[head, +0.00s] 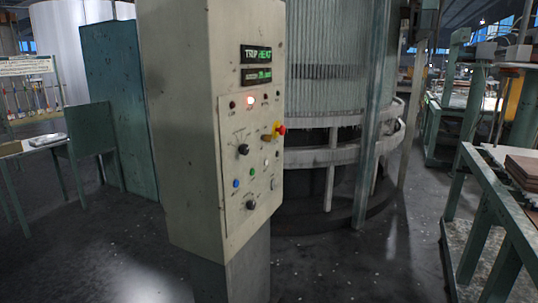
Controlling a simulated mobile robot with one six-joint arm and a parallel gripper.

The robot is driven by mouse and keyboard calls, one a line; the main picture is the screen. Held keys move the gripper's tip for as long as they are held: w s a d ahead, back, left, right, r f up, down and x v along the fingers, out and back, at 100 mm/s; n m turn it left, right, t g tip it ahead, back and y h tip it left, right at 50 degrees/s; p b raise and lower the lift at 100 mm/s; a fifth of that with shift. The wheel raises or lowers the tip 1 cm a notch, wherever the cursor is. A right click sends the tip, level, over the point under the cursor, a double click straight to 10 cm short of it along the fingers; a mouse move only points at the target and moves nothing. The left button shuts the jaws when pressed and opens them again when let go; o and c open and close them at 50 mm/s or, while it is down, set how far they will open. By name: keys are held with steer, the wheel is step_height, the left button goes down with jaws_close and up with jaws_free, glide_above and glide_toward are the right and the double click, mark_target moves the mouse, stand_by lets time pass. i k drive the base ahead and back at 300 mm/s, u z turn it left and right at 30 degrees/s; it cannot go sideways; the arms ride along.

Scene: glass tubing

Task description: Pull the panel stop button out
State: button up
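The panel (231,190) is a cream control cabinet on a grey post, left of the middle in the head view. Its control face is turned to the right and seen at a slant. The stop button (281,130) is a red knob on a yellow base near the face's right edge. I cannot tell whether it is pushed in or out. A small brownish-orange part (267,138) shows just left of its base. Two green-lettered displays (256,64) read "TRIP HEAT" and a second, unclear line. My gripper is not in view.
A large ribbed glass cylinder (325,70) with a ring rail (320,156) stands close behind the panel. A green-legged bench (500,190) with brown boards is at the right. A teal cabinet (120,110) and small table (45,147) are at the left. Floor between panel and bench is clear.

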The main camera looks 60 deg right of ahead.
mark_target(281, 129)
steer(key=u, duration=1.05)
steer(key=k, duration=0.1)
steer(key=z, duration=2.75)
steer(key=i, duration=0.6)
steer(key=z, duration=0.1)
steer(key=k, duration=0.55)
steer(key=u, duration=0.1)
